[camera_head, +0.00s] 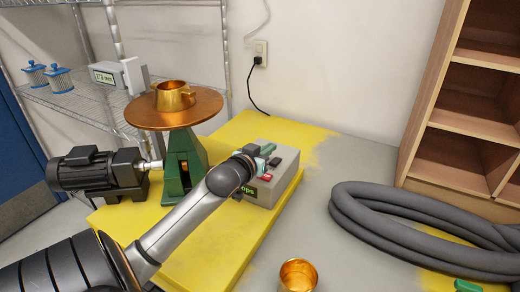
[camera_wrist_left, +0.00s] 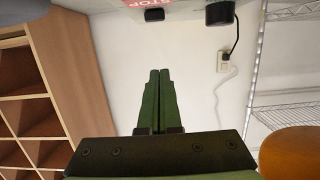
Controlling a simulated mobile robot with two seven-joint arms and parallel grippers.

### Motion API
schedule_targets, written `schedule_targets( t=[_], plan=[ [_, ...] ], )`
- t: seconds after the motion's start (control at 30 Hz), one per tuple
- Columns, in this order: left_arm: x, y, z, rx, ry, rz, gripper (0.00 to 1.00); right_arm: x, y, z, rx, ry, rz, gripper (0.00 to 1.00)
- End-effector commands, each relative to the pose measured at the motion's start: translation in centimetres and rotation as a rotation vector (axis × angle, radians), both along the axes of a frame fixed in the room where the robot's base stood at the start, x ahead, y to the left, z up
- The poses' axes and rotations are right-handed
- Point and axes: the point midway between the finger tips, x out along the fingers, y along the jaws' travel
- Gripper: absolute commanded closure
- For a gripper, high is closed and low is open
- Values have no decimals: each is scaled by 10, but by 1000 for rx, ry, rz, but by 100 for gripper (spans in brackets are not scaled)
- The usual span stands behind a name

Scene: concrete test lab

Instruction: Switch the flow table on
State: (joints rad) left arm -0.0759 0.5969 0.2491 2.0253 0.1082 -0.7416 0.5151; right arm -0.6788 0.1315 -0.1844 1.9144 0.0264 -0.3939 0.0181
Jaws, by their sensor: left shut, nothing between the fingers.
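The flow table has a round copper-brown top (camera_head: 190,108) on a green pedestal (camera_head: 188,158), with a brass ring-shaped mould (camera_head: 174,96) on it. A dark motor (camera_head: 97,168) joins its left side. A red STOP label (camera_wrist_left: 150,2) and a black knob (camera_wrist_left: 219,13) show at the top edge there. Contact cannot be told.
A grey coiled hose (camera_head: 420,230) lies right of the yellow base plate (camera_head: 225,245). A brass cup (camera_head: 298,274) stands at the front. A wooden shelf (camera_head: 440,130) is at right, a wire rack (camera_head: 100,110) at left. A green piece (camera_head: 467,286) at the bottom edge may be my right gripper.

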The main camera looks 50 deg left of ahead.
Motion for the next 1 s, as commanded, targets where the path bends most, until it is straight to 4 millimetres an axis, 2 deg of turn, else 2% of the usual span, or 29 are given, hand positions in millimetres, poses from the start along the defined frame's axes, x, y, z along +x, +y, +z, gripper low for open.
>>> schedule_targets(
  t=[0.1,0.33,1.0],
  plan=[
    [-19,-6,7,0,0,-1,100,0,0,-1,0,0,0,100],
    [-41,-13,17,0,1,0,100,0,0,-2,0,1,0,100],
    [-45,-14,20,0,0,0,100,0,0,-2,1,1,-1,100]
  ],
)
